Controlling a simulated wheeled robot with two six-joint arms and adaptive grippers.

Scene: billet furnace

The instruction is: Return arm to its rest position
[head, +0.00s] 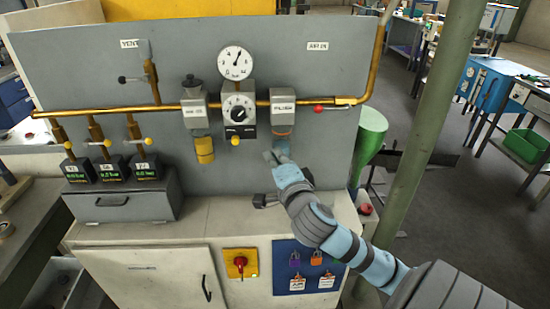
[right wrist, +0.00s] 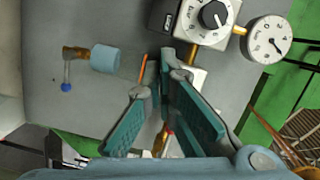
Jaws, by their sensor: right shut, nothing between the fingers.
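My right arm reaches in from the lower right in the head view. Its gripper (head: 274,157) is in front of the grey panel (head: 335,75), just below the block labelled FUSE or similar (head: 283,105). In the right wrist view the teal fingers (right wrist: 168,75) are shut, with nothing held between them. A pale blue cylinder (right wrist: 104,58) on a brass fitting is near the fingers in that view; I cannot tell whether they touch the panel fittings. My left gripper is not in view.
A gauge (head: 236,63), dial regulator (head: 238,109) and brass pipe (head: 105,110) stick out from the panel. A green post (head: 425,140) and green cylinder (head: 369,140) stand right of it. The cabinet below has a red switch (head: 240,263) and padlocks on a blue plate (head: 305,280).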

